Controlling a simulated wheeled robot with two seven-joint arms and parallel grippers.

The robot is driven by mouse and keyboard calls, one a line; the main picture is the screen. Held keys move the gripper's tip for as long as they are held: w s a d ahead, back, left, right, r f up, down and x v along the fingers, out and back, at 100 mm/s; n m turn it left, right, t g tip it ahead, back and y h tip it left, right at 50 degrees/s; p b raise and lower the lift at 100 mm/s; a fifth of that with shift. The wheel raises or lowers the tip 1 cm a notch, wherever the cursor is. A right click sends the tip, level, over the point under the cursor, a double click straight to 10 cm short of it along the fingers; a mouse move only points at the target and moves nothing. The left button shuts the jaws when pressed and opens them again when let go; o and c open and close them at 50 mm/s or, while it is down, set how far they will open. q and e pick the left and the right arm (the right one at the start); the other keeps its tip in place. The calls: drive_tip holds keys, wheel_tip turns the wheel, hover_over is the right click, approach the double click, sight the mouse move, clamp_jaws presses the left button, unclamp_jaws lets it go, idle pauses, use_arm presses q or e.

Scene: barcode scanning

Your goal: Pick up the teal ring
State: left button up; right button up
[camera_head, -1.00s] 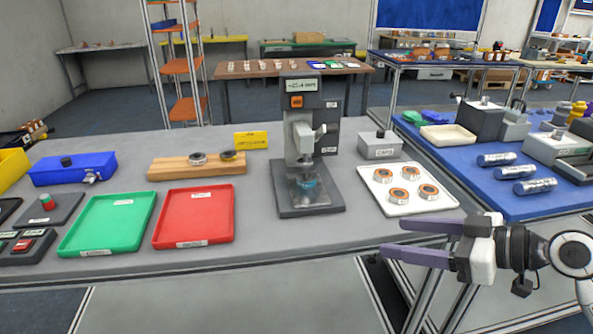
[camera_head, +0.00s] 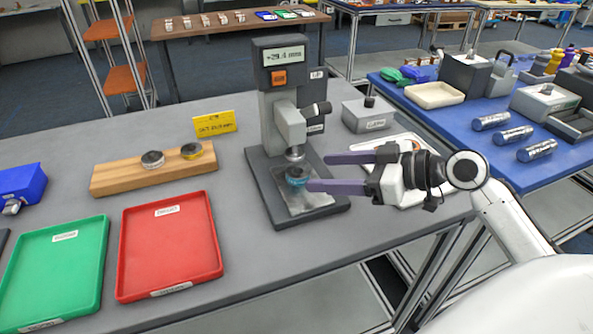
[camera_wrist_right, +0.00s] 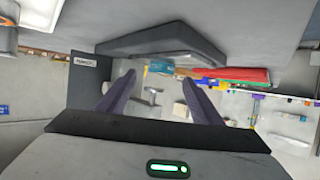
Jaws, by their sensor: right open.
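The teal ring (camera_head: 297,177) lies flat on the metal plate of the grey measuring stand (camera_head: 270,195), below its spindle (camera_head: 295,154). My right gripper (camera_head: 319,172) is open, with its two purple fingers pointing left towards the ring. The fingertips are just right of the ring in the head view, and nothing is seen between them. In the right wrist view the open fingers (camera_wrist_right: 160,88) show with the dark stand base (camera_wrist_right: 165,40) close by; I cannot make out the ring there. My left gripper is not in view.
The white tray (camera_head: 412,143) is partly hidden behind my right gripper. A grey box (camera_head: 368,115) stands behind it. Red (camera_head: 170,245) and green (camera_head: 55,270) trays and a wooden block (camera_head: 120,178) with two rings stand left of the stand. The table front is clear.

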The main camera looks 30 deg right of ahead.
sight(301, 172)
drive_tip(key=x, duration=0.2)
drive_tip(key=p+x, duration=0.1)
drive_tip(key=x, duration=0.2)
drive_tip(key=shift+a+r, duration=0.15)
drive_tip(key=shift+r, duration=0.05)
drive_tip(key=shift+w+a+f, duration=0.1)
drive_tip(key=shift+w+f, duration=0.05)
drive_tip(key=shift+w, duration=0.1)
drive_tip(key=c, duration=1.3)
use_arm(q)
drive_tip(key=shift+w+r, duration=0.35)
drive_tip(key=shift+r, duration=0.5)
use_arm(e)
drive_tip(key=shift+c, duration=0.7)
